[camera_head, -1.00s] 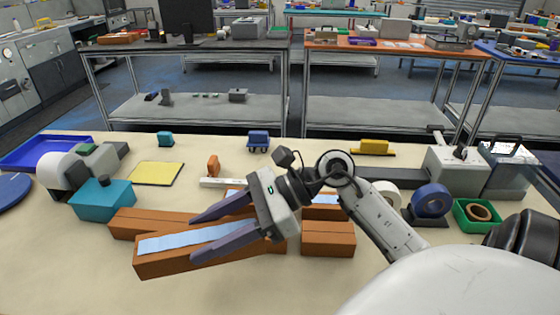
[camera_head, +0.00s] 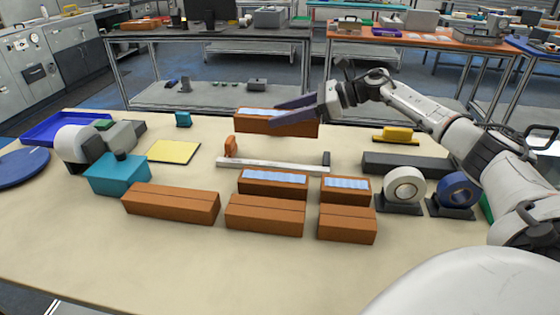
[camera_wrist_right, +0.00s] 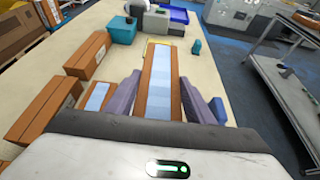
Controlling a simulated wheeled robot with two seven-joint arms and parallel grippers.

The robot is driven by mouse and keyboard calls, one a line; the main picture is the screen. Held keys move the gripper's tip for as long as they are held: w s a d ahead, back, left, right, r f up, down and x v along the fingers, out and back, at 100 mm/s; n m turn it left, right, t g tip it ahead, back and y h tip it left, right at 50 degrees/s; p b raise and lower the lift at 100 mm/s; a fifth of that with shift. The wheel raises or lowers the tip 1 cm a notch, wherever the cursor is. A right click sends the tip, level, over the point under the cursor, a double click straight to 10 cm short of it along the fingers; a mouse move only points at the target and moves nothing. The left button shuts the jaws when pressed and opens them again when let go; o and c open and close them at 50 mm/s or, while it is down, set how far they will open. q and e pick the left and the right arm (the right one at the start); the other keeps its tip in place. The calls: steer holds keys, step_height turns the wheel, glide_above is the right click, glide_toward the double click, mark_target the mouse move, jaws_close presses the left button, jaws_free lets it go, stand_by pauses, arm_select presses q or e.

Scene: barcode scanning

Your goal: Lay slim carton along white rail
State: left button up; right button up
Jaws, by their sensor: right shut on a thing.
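The slim carton (camera_head: 258,126), orange-brown with a pale blue strip along its top, is between the fingers of my right gripper (camera_head: 277,113). My right gripper is shut on it beyond the white rail, apparently above the table's far edge. In the right wrist view the carton (camera_wrist_right: 160,85) runs lengthwise between the two purple-grey fingers. The white rail (camera_head: 275,165) lies on the table nearer to me, with an orange block (camera_head: 230,147) at its left end and a dark block at its right end. The carton and rail are apart. My left gripper is not in view.
Several brown cartons (camera_head: 265,215) stand in two rows on the near side of the rail. A yellow pad (camera_head: 174,151) and a teal device (camera_head: 117,174) lie left. Tape rolls (camera_head: 405,186) and a dark bar (camera_head: 405,165) are right. The front table is bare.

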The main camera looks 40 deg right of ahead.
mark_target(285, 132)
steer(key=f, duration=0.5)
steer(key=shift+d+f+p, duration=0.25)
steer(key=shift+f+p, duration=0.05)
steer(key=shift+f, duration=0.05)
step_height(285, 132, down, 3)
steer(key=shift+f, duration=0.5)
steer(key=shift+f, duration=0.1)
steer(key=o, duration=1.4)
